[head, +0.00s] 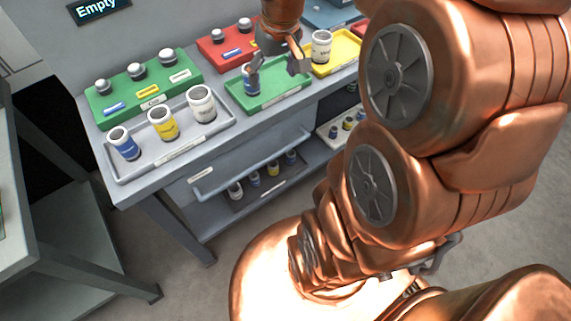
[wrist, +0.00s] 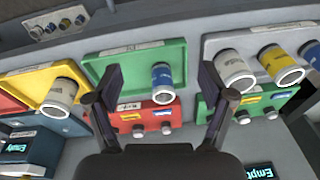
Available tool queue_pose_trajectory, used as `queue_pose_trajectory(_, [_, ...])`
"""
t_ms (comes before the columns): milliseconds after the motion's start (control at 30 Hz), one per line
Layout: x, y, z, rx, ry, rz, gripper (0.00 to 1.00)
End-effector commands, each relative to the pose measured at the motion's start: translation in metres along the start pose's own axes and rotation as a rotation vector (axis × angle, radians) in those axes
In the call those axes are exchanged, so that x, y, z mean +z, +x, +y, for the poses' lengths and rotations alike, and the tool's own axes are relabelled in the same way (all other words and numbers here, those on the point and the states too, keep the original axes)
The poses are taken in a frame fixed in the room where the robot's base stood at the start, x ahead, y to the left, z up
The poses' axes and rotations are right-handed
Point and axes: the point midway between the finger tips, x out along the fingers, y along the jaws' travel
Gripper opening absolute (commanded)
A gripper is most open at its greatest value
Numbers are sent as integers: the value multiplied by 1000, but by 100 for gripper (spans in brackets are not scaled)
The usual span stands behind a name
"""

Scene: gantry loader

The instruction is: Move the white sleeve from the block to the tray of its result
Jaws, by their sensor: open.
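One white sleeve (head: 321,46) stands in the yellow tray (head: 345,57); the wrist view shows it too (wrist: 60,93). Another white sleeve (head: 202,104) stands in the grey tray (head: 222,126) beside a yellow and a blue sleeve. The green block (head: 187,84) and the red block (head: 204,50) carry grey knobs and coloured labels; I see no sleeve on either. The green tray (head: 270,100) holds a blue sleeve (head: 249,84). My gripper (head: 277,66) is open and empty above the green tray. In the wrist view the blue sleeve (wrist: 162,84) shows between its fingers.
A dark display (head: 98,8) reading "Empty" stands at the back left. A blue block (head: 327,12) is partly behind my arm. Lower shelves hold several small sleeves (head: 273,168). A separate grey table (head: 75,215) stands at the left, with floor between.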

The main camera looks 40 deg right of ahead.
Motion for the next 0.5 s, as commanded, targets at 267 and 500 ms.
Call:
queue_pose_trajectory(267, [121,10,-74,14,-97,-175,82])
queue_pose_trajectory(500, [198,18,-88,49,-128,-281,82])
